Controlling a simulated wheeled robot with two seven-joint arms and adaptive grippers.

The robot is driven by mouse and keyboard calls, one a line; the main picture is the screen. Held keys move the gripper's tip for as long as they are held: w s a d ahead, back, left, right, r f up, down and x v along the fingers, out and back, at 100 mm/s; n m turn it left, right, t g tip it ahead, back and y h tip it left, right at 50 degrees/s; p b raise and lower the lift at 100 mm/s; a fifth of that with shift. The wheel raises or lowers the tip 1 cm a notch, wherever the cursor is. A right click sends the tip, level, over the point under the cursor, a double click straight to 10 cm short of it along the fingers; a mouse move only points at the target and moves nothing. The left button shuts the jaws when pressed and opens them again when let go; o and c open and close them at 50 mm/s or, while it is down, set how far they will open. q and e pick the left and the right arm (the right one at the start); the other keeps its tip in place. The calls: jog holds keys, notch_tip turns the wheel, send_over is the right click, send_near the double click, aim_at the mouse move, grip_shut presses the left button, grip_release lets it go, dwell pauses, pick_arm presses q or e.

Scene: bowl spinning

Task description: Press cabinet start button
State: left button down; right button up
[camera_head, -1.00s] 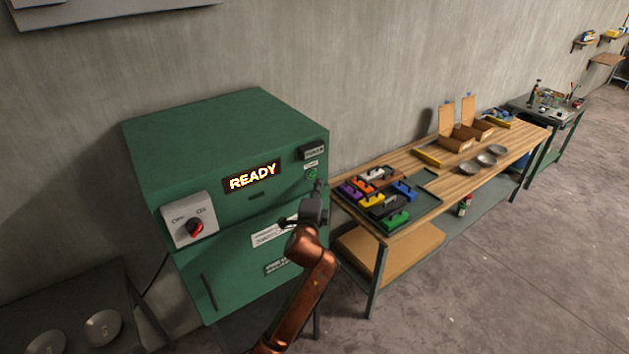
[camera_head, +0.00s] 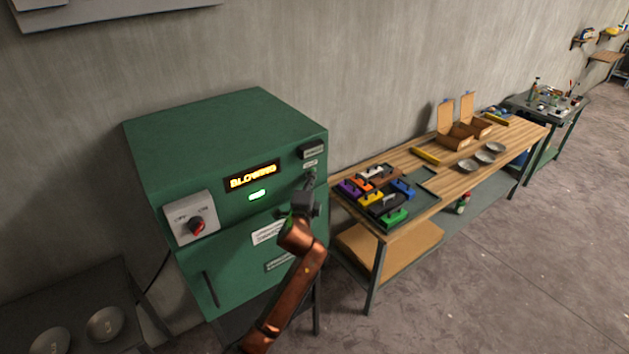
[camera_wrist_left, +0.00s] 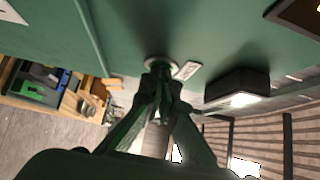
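The green cabinet (camera_head: 180,140) stands at the left of the head view. Its display (camera_head: 252,176) reads "BLOWING", and a small green light (camera_head: 257,195) below it is lit. My left gripper (camera_head: 310,181) is at the cabinet's upper right front, over the start button, which it hides in the head view. In the left wrist view the gripper's fingertips (camera_wrist_left: 160,68) are together and at the round button (camera_wrist_left: 160,60), apparently touching it. Nothing shows between the fingers. My right gripper is in neither view.
A red-knobbed switch (camera_head: 195,226) is on the cabinet's left front. A wooden workbench (camera_head: 455,184) to the right holds a tray with colored blocks (camera_head: 398,215), metal bowls (camera_head: 484,158) and open boxes (camera_head: 455,138). A dark table (camera_head: 75,295) with metal bowls stands at lower left.

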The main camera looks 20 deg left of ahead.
pick_arm(q)
jog(key=shift+a+r, duration=0.2)
jog(key=shift+a, duration=0.2)
jog(key=s+d, duration=0.5)
jog(key=s, duration=0.7)
jog(key=shift+s+f+b, duration=0.2)
jog(key=shift+f+b, duration=0.05)
jog(key=shift+b, duration=0.15)
jog(key=shift+d, duration=0.1)
